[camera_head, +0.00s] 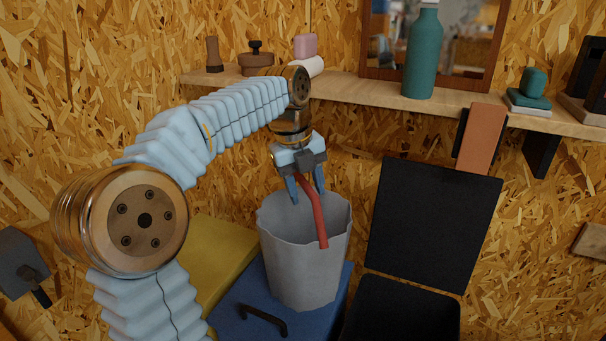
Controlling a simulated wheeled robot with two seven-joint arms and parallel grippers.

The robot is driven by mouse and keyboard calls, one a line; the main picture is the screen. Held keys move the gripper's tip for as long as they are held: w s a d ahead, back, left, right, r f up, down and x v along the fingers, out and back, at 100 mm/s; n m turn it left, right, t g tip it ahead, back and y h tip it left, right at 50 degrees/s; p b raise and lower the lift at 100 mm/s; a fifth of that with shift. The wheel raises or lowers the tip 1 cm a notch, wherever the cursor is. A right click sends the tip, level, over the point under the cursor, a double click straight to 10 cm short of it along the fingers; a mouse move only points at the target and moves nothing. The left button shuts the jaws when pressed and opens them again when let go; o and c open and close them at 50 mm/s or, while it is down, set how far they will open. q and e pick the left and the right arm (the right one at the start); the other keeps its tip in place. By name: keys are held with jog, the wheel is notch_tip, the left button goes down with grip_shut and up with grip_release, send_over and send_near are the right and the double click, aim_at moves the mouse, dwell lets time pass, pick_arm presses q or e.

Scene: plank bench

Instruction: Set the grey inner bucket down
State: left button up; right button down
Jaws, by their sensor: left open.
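The grey inner bucket (303,265) stands upright, its base on or just above a blue surface (240,299); I cannot tell for sure that it touches. A red bar (317,215), which looks like its handle, rises from the near rim up toward my left gripper. My left gripper (306,191) points down over the bucket's mouth, with its blue fingers apart and the top of the red bar between or just in front of them. The bar's upper end is partly hidden by the gripper. My right gripper is not in view.
A black handle (250,318) lies on the blue surface. A yellow panel (217,252) is to the left. A black bin with its lid (431,222) raised stands close on the right. Behind, a wooden shelf (348,93) holds a teal bottle (422,58) and small items near my arm.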

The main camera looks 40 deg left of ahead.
pick_arm(q)
notch_tip(320, 180, up, 12)
jog(key=s+a+p, duration=0.1)
jog(key=s+p, duration=0.1)
jog(key=shift+s+f, duration=0.1)
